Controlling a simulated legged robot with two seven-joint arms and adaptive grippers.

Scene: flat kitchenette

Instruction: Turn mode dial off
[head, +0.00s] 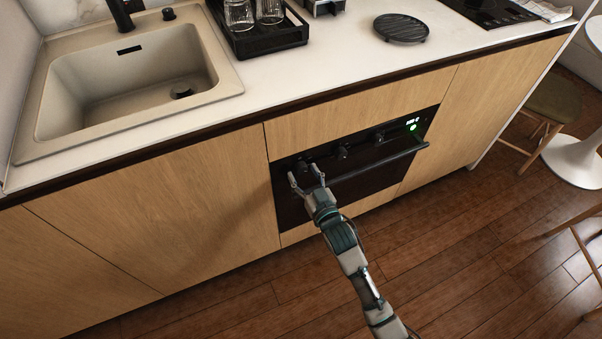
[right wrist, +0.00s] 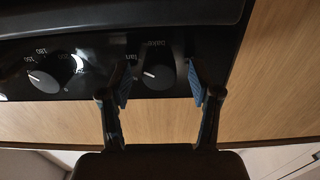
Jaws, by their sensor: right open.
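The oven (head: 350,185) has a black front with several knobs along its top. The leftmost knob, in the head view at the oven's upper left, appears in the right wrist view as a round black dial (right wrist: 158,78) with a white pointer mark and small lettering around it. My left gripper is out of view.
A numbered dial (right wrist: 43,82) sits beside it in the wrist view. The oven handle (head: 385,160) crosses the front below the knobs, and a green-lit display (head: 412,125) is at right. The countertop (head: 330,65) overhangs above; wooden floor (head: 470,240) lies clear in front.

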